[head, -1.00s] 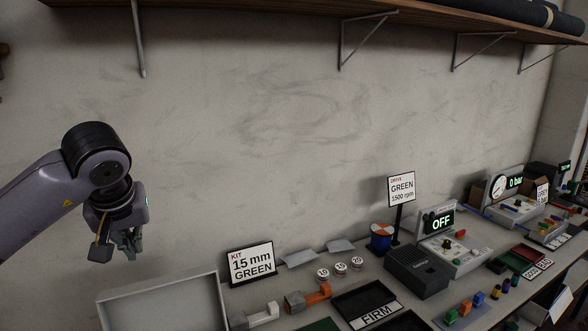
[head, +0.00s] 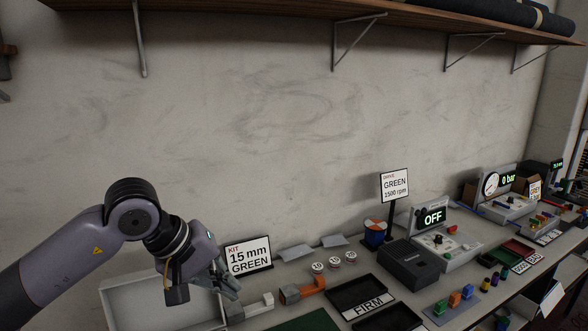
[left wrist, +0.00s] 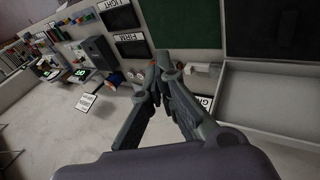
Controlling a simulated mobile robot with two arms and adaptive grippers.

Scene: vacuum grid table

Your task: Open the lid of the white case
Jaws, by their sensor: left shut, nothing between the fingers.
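The white case (head: 108,304) is at the bottom left of the head view, cut off by the lower edge. It shows a pale rim around a grey, empty-looking recessed face. In the left wrist view the white case (left wrist: 228,80) is at the right. I cannot tell its lid from its body. My left gripper (head: 230,289) is shut and empty, above the case's right side in the head view, hiding part of it. In the left wrist view its fingertips (left wrist: 160,72) point to the left of the case. I cannot tell whether they touch anything. My right gripper is not in view.
A "15 mm GREEN" sign (head: 248,256) stands close behind my left gripper. White and orange clamp-like pieces (head: 302,289) lie to its right, before several round weights (head: 334,261). A black "FIRM" tray (head: 355,292) and a green mat (head: 312,324) lie further right. The wall is behind.

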